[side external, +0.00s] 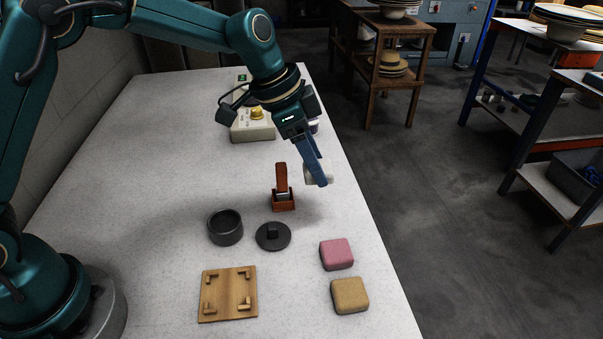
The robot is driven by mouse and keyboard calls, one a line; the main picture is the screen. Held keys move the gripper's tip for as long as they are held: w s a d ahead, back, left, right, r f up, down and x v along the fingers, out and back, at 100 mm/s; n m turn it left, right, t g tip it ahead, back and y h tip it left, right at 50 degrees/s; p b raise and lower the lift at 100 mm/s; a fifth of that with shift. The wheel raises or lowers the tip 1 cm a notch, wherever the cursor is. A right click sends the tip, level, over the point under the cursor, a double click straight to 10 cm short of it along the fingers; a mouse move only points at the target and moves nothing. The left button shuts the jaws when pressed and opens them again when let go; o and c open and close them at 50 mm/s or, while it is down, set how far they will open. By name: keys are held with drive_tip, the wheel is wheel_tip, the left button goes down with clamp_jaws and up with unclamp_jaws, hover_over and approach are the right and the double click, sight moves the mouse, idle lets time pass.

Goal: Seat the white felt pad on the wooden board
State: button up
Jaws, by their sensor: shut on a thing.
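The wooden board (230,292) lies flat on the near left part of the table, with small wooden corner pieces around a bare middle. My gripper (321,180) is shut on the white felt pad (314,172) and holds it near the table's right edge, beyond and to the right of the board. The blue fingers hide part of the pad. The pad appears to be above the table, beside the orange-brown stand.
A pink pad (336,254) and a tan pad (350,295) lie near the right edge. A control box (252,124) sits at the back.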

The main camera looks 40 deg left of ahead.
drive_tip(key=shift+r+m, duration=0.3)
drive_tip(key=shift+s+m, duration=0.2)
drive_tip(key=shift+m, duration=0.2)
drive_tip(key=s+f+m+g+h, duration=0.1)
drive_tip(key=s+f+m+g, duration=0.15)
drive_tip(key=s+m, duration=0.55)
drive_tip(key=m+g+y, duration=0.1)
drive_tip(key=m+g, duration=0.3)
drive_tip(key=m, duration=0.4)
hover_over(228, 298)
drive_tip(key=w+a, duration=0.1)
drive_tip(key=shift+f, duration=2.85)
drive_tip(key=shift+f, duration=0.55)
drive_tip(key=o, duration=1.4)
